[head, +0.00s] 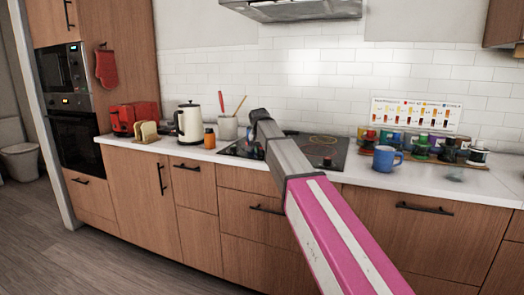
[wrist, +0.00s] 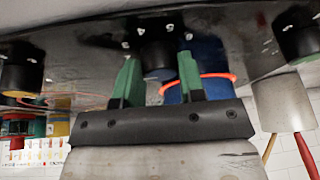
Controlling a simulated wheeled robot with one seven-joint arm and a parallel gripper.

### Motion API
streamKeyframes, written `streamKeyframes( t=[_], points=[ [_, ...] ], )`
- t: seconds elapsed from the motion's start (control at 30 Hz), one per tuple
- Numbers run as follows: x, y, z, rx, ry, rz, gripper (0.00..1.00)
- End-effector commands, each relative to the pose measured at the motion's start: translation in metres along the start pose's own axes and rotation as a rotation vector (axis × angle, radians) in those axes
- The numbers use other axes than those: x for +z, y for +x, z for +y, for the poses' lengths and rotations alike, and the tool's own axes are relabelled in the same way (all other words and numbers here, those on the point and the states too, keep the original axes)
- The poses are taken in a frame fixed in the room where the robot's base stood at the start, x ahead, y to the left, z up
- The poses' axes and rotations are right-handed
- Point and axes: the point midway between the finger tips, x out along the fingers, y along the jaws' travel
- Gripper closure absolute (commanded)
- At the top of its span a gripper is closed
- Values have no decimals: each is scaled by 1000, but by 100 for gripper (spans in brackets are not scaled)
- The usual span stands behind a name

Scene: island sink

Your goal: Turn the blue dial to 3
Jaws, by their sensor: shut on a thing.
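In the wrist view, which is upside down, my gripper (wrist: 158,58) has its two green fingers on either side of a dark dial (wrist: 157,50) with a bluish end, and is shut on it. Pale numbers show on the black panel around the dial, but which one it points to is hard to read. In the head view the arm's far end hides the gripper and this dial.
Other dials stand to the left (wrist: 20,72) and right (wrist: 302,38) on the black cooktop (head: 327,150). A blue pot-like object (wrist: 208,62) is behind the fingers. A kettle (head: 190,124), utensil crock (head: 228,129) and blue mug (head: 386,159) stand on the counter.

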Motion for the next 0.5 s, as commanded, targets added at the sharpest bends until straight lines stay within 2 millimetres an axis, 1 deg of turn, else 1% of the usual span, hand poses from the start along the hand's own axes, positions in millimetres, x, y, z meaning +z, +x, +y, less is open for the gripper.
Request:
streamKeyframes(
  t=[0.2,0.5],
  points=[
    [-1,0,-2,76,187,7,87],
    [0,0,-4,169,412,16,87]
  ],
)
